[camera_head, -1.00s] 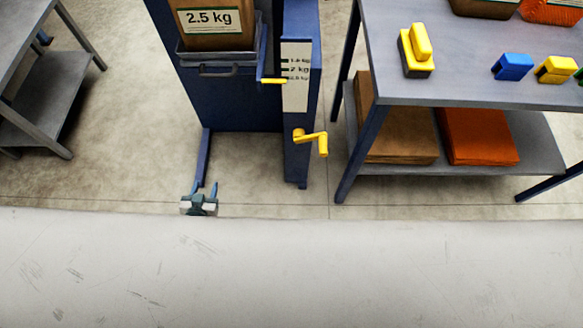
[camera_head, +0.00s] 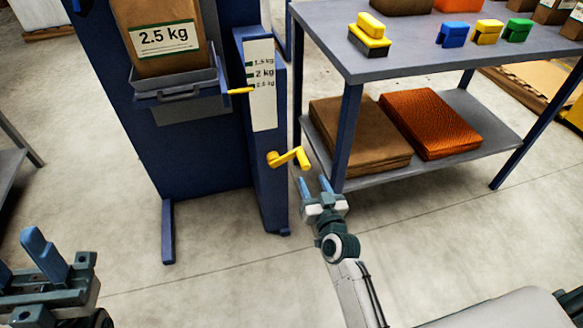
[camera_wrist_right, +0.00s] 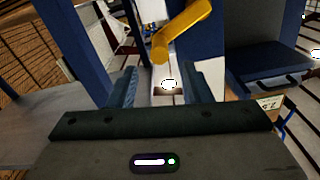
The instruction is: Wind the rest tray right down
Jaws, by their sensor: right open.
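The rest tray (camera_head: 150,97) is a grey tray on the blue grader and carries a brown 2.5 kg bag (camera_head: 165,38). Its yellow pointer (camera_head: 240,91) is beside the lower marks of the white scale (camera_head: 262,110), near 2.5 kg. The yellow crank (camera_head: 290,158) is on the post below the scale. My right gripper (camera_head: 316,184) is open and empty, just below and right of the crank. In the right wrist view, the crank (camera_wrist_right: 182,30) is above the open fingers (camera_wrist_right: 162,82), apart from them. My left gripper (camera_head: 22,262) is open at the lower left, partly cut off.
A grey-topped table (camera_head: 400,55) stands right of the grader, its near leg close to my right gripper. Its lower shelf holds brown sacks (camera_head: 355,130) and orange net bags (camera_head: 430,120). Blue, yellow and green blocks are on top. The floor in front is clear.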

